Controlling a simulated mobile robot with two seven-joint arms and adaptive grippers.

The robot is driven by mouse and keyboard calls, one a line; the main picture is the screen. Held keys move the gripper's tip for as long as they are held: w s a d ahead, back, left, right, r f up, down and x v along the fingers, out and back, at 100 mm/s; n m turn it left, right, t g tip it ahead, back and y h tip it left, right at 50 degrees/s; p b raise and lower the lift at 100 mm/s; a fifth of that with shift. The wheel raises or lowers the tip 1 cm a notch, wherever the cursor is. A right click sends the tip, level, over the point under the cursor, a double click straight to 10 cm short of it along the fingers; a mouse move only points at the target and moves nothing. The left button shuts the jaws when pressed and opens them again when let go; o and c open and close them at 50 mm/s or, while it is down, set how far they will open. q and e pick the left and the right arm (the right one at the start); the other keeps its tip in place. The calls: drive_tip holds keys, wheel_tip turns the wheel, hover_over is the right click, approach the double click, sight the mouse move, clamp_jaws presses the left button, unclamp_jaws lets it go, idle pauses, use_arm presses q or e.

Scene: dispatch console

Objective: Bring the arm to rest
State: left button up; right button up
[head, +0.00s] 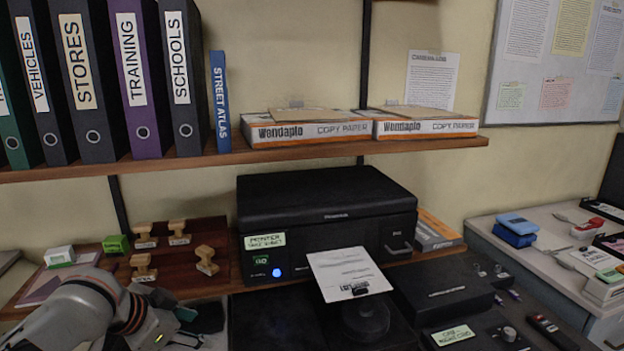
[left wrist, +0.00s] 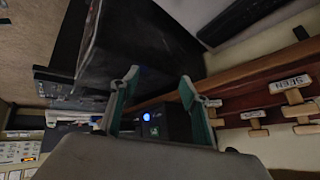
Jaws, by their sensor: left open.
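My left arm comes in at the lower left of the head view, with its left gripper (head: 200,320) low in front of the wooden stamp rack, partly cut off by the bottom edge. The left wrist view shows the same gripper (left wrist: 160,85) with its two green-edged fingers apart and nothing between them. Beyond the fingers is the black printer (left wrist: 170,122) with its blue light. The printer (head: 325,215) stands right of the gripper in the head view. My right gripper is not in view.
Wooden-handled stamps (head: 206,260) stand on the rack close above the gripper. A printed sheet (head: 347,272) lies at the printer's front. A shelf (head: 250,153) with binders and copy paper runs above. A side counter (head: 545,240) at right holds a blue box and other items.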

use_arm(q)
drive_tip(key=s+f+t+y, duration=0.2)
drive_tip(key=s+f, duration=0.5)
drive_tip(key=f, duration=0.4)
drive_tip(key=s+a+f+n+g+y, duration=0.1)
drive_tip(key=s+a+f+y, duration=0.2)
drive_tip(key=s+a, duration=0.4)
drive_tip(key=s+a+f+n+g+y, duration=0.1)
drive_tip(key=s+a+f+y, duration=0.2)
drive_tip(key=s+a, duration=0.4)
drive_tip(key=d+f+n+t+h, duration=0.3)
drive_tip(key=d+f+h, duration=0.3)
drive_tip(key=d+f, duration=0.9)
drive_tip(key=shift+d+f, duration=0.15)
drive_tip(key=shift+f, duration=0.2)
drive_tip(key=shift+s, duration=0.1)
